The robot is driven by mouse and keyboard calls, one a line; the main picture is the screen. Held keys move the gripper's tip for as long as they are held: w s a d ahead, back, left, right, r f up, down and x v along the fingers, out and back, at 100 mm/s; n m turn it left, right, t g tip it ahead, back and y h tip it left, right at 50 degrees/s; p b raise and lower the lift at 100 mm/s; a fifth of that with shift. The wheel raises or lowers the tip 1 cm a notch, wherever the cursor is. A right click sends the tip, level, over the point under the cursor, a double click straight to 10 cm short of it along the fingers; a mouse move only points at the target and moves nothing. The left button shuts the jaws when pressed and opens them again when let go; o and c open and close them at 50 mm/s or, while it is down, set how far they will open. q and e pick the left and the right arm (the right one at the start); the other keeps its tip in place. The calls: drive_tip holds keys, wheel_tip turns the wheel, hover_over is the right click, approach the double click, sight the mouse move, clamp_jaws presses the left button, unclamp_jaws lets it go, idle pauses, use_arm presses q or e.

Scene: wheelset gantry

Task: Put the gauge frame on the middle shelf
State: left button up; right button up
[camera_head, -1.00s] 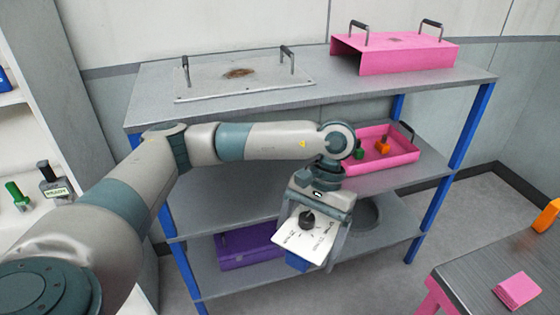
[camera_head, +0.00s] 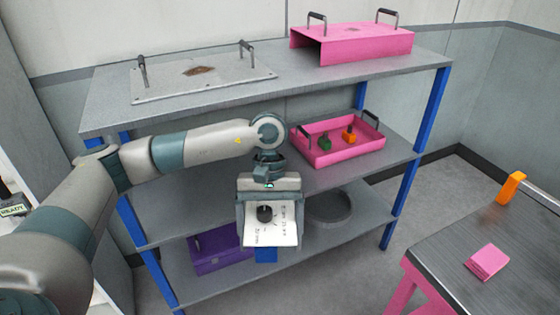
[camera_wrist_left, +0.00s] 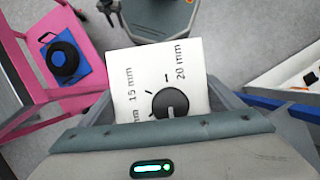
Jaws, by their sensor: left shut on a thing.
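The gauge frame (camera_head: 284,222) looks like a white plate with a black knob and printed marks. My left gripper (camera_head: 270,228) is shut on it and holds it in front of the shelf unit. In the left wrist view the gauge frame (camera_wrist_left: 150,75) shows "15 mm" and "20 mm" beside the knob. The middle shelf (camera_head: 185,205) is grey and lies behind my left gripper; its left part is bare and my arm hides some of it. A small blue patch shows just below the gauge frame; I cannot tell what it belongs to. My right gripper is not in view.
A pink tray (camera_head: 360,158) with a green and an orange item stands at the right of the middle shelf. The bottom shelf holds a purple bin (camera_head: 215,262) and a round grey dish (camera_head: 330,208). A pink-legged bench (camera_head: 440,240) stands at the right.

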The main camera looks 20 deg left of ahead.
use_arm(q)
drive_tip(key=w+a+f+n, duration=0.1)
drive_tip(key=n, duration=0.1)
drive_tip(key=w+a+f+n+t+h+b, duration=0.1)
drive_tip(key=f+n, duration=0.1)
drive_tip(key=n, duration=0.1)
drive_tip(key=w+a+f+n+t+h+b, duration=0.1)
drive_tip(key=a+n, duration=0.1)
drive_tip(key=shift+w+f+n, duration=0.15)
drive_tip(key=shift+f+n, duration=0.15)
drive_tip(key=w+a+f+n+t+y+b, duration=0.1)
drive_tip(key=w+a+f+n+t+b, duration=0.1)
drive_tip(key=a+n, duration=0.4)
drive_tip(key=w+a+f+n+t+y+b, duration=0.2)
drive_tip(key=w+a+n+b, duration=0.1)
drive_tip(key=a+n, duration=0.4)
drive_tip(key=w+a+f+n+t+y+b, duration=0.1)
drive_tip(key=w+a+f+n+t+b, duration=0.1)
drive_tip(key=a+n, duration=0.4)
drive_tip(key=shift+w+a+n+t+b, duration=0.35)
drive_tip(key=shift+w+n+b, duration=0.4)
drive_tip(key=shift+n, duration=1.85)
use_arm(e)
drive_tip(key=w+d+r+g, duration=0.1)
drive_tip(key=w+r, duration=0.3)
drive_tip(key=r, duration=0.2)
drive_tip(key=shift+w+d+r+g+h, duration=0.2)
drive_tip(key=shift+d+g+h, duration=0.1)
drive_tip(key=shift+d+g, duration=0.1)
